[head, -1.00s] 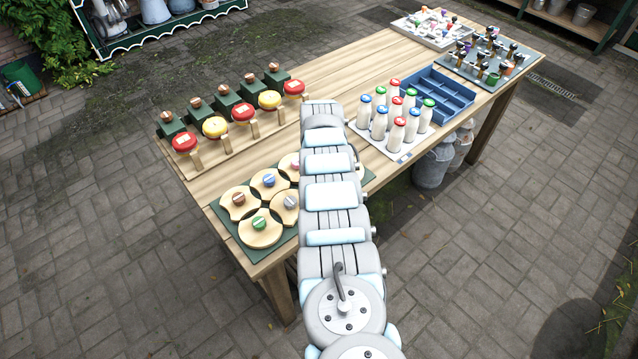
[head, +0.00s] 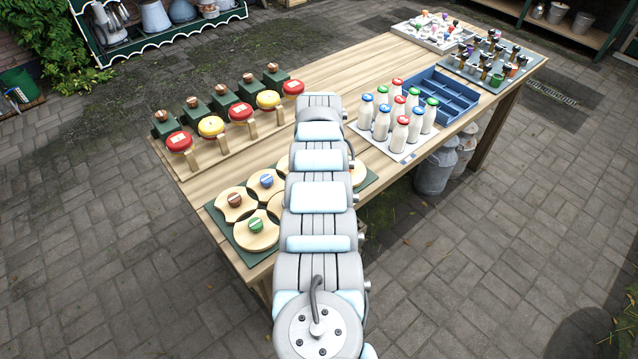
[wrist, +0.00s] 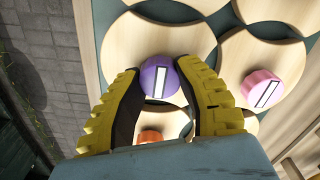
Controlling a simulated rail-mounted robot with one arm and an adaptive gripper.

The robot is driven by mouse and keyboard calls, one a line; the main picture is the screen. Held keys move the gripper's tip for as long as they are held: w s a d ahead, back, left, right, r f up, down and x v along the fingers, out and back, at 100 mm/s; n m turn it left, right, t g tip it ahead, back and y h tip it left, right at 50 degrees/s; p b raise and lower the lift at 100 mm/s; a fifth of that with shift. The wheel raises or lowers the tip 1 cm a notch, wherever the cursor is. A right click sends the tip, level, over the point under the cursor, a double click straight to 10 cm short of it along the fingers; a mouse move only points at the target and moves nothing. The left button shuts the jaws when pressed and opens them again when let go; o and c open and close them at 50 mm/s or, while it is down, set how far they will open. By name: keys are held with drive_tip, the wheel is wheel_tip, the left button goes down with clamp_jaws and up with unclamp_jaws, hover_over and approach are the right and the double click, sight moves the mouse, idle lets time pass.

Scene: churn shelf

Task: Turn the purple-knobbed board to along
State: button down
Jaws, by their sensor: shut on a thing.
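In the wrist view the purple knob (wrist: 160,78), with a white stripe running nearly up and down the picture, sits on a pale round wooden board (wrist: 140,36). My gripper (wrist: 172,72) has its yellow ridged fingers on both sides of this knob and is shut on it. The board lies flat on a dark green base (wrist: 213,25), partly covered by my fingers. In the head view my arm hides the purple knob and my gripper.
A pink knob (wrist: 262,88) is close to the right finger, and an orange knob (wrist: 152,136) is between the fingers, nearer my wrist. Blue (head: 267,180), brown (head: 234,200) and green (head: 256,224) knobs show left of my arm. Milk bottles (head: 400,134) stand to its right.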

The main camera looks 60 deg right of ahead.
drive_tip(key=shift+f, duration=0.1)
idle(0.3)
drive_tip(key=c, duration=0.6)
unclamp_jaws()
wheel_tip(320, 180, up, 12)
idle(0.6)
